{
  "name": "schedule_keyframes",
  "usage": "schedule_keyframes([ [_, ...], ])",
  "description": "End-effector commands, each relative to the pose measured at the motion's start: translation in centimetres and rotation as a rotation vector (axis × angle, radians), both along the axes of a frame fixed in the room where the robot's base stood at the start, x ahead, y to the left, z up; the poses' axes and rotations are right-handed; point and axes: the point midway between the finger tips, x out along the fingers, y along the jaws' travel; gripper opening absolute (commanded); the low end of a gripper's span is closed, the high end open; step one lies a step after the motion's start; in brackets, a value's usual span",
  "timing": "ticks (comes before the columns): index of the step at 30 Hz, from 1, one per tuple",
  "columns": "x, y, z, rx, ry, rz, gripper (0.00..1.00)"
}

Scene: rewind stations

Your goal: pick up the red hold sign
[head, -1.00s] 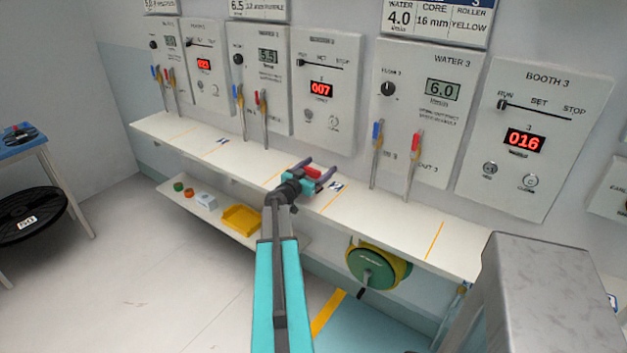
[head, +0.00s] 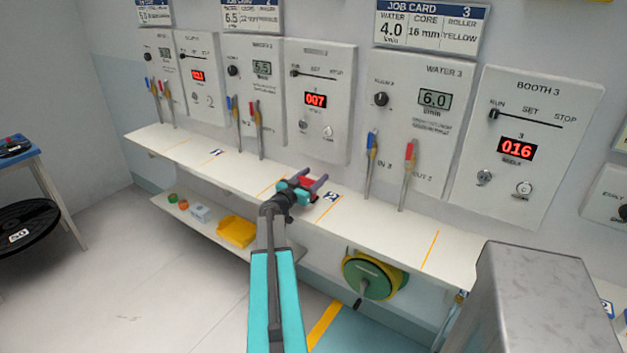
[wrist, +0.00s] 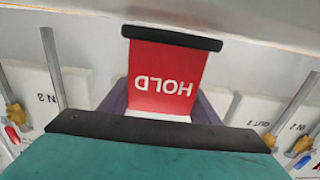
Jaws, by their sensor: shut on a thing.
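The red hold sign (wrist: 160,80) fills the middle of the wrist view, its white HOLD lettering upside down and a black bar along its top edge. My gripper (wrist: 163,104) has purple fingers on either side of the sign and is shut on it. In the head view my gripper (head: 318,186) is over the white counter (head: 370,215), near the number 2 label. Only a small red part of the sign (head: 309,183) shows there, between the teal and purple parts. Whether the sign touches the counter is unclear.
Wall panels with levers stand behind the counter, including the blue lever (head: 371,150) and red lever (head: 408,165) of station 3. A yellow tray (head: 237,232) sits on the lower shelf. A green reel (head: 370,277) hangs below the counter. A grey block (head: 540,300) stands front right.

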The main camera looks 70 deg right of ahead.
Motion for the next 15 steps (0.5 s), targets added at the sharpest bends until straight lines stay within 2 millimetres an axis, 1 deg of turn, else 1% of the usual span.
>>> schedule_keyframes([
  [5,0.0,0.1,1.1,-0.002,0.000,0.000,0.32],
  [11,-0.1,0.1,3.1,-0.002,-0.001,0.000,0.32],
  [12,-0.2,0.8,3.1,-0.001,-0.001,0.001,0.32],
  [15,-0.4,2.2,3.1,-0.001,-0.001,0.000,0.32],
])
